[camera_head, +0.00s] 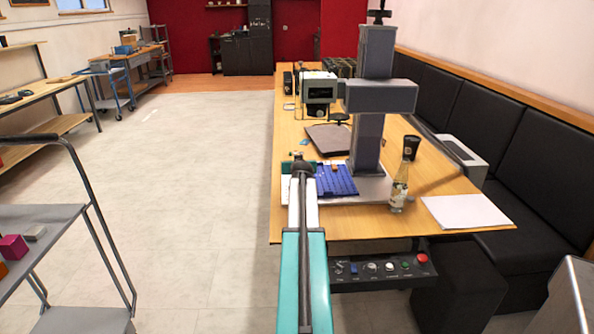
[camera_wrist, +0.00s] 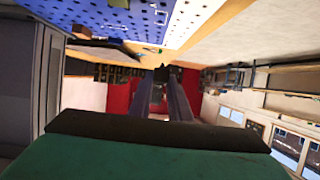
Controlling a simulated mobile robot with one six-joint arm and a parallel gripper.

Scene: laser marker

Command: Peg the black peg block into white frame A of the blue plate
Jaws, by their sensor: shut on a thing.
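The blue plate (camera_head: 338,181) lies on the table at the base of the laser marker, right of my arm's end. In the wrist view the blue plate (camera_wrist: 105,17) fills the top, dotted with small holes. Small white frame outlines (camera_wrist: 160,18) show on it; I cannot read which is A. My gripper (camera_wrist: 162,80) is shut on a small dark block, apparently the black peg block (camera_wrist: 161,74), held between the fingertips and apart from the plate in the picture. In the head view my arm hides the fingertips and the block.
The laser marker's grey column (camera_head: 367,140) stands behind the plate. A bottle (camera_head: 399,191), a black cup (camera_head: 411,147) and a white sheet (camera_head: 465,211) are to the right. A dark flat board (camera_head: 328,138) lies farther back. A grey cart (camera_head: 40,235) stands at left; the floor between is clear.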

